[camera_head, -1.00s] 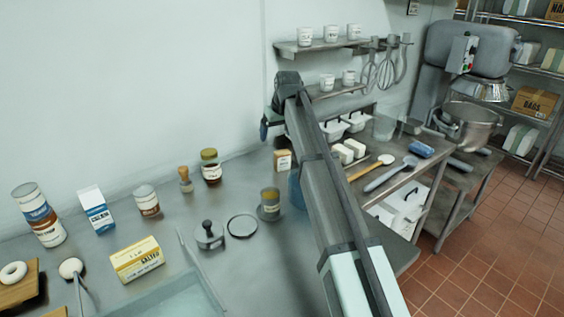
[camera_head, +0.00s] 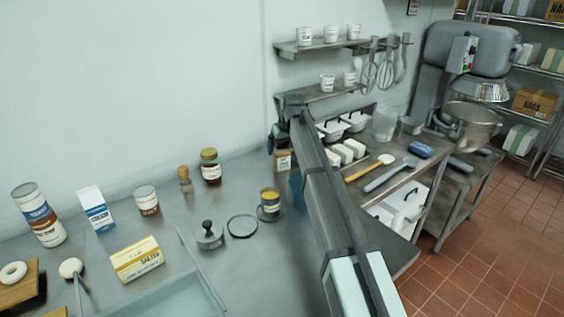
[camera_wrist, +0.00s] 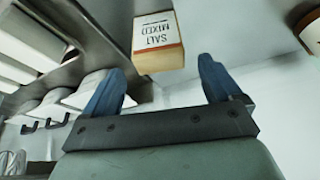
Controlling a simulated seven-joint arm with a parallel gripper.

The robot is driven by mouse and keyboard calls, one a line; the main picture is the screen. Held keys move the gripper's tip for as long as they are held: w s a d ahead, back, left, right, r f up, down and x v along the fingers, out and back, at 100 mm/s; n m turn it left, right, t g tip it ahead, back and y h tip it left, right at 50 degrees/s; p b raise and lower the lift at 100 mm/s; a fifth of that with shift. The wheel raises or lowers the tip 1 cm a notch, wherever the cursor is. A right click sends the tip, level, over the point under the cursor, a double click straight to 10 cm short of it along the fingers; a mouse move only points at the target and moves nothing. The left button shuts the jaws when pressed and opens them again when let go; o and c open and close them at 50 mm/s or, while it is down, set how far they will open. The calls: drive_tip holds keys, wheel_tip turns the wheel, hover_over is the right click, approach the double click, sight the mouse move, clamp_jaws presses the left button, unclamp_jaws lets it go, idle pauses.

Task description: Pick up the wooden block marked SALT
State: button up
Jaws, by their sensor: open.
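The wooden block marked SALT (camera_wrist: 158,42) shows in the wrist view with a pale label reading SALT MIXED. It is just beyond the fingertips, roughly between them in the picture but not gripped. In the head view the block (camera_head: 283,160) stands on the steel counter near the wall, close beside my gripper (camera_head: 272,145). In the wrist view my gripper (camera_wrist: 158,72) has its two blue fingers spread apart with nothing between them. In the head view my arm hides part of the gripper and the counter to the right of the block.
A tin with yellow contents (camera_head: 270,201) stands in front. A shelf with white cups (camera_head: 322,88) hangs above. White blocks (camera_head: 347,152) lie to the right.

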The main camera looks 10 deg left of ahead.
sight(282, 152)
drive_tip(key=shift+s+x, duration=0.15)
drive_tip(key=shift+x, duration=1.15)
drive_tip(key=shift+s+x, duration=0.15)
drive_tip(key=shift+x, duration=1.1)
drive_tip(key=shift+d+f, duration=0.1)
drive_tip(key=shift+f, duration=0.05)
drive_tip(key=shift+c, duration=0.3)
drive_tip(key=c, duration=1)
